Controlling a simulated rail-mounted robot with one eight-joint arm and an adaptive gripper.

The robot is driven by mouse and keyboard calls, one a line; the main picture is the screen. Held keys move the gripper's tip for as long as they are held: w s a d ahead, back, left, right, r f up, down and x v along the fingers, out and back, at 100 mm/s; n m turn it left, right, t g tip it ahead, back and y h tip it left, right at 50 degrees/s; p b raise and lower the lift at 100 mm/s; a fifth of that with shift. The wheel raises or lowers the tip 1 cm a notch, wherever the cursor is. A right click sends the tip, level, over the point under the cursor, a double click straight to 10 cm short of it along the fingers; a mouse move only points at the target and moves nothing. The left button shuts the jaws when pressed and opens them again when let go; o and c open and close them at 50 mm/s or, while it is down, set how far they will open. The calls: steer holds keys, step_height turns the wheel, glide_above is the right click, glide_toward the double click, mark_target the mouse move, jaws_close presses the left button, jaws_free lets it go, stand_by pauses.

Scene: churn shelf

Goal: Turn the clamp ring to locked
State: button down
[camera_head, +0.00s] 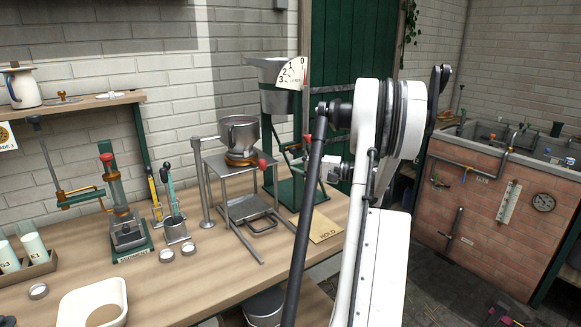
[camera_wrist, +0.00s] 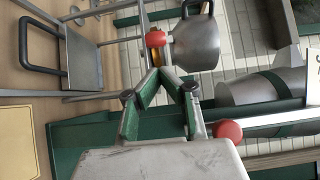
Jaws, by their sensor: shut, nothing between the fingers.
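The clamp ring (camera_head: 240,159) is a brass-coloured band under a steel pot (camera_head: 240,134) on a metal stand. Its red knob (camera_head: 262,164) sticks out on the right side. In the wrist view the ring (camera_wrist: 161,58) shows as a narrow strip beside the pot (camera_wrist: 194,42), with the red knob (camera_wrist: 155,39) in front. My gripper (camera_wrist: 158,72) has green fingers with their tips together and nothing between them. The tips point at the knob and appear close to it; I cannot tell whether they touch. No locked mark is readable.
The stand (camera_head: 245,200) has a lower tray with a handle. A green frame with a hopper (camera_head: 275,95) and numbered scale stands behind. A red ball (camera_wrist: 228,129) is beside my fingers. Small tools stand left.

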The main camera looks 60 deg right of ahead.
steer(key=x, duration=0.8)
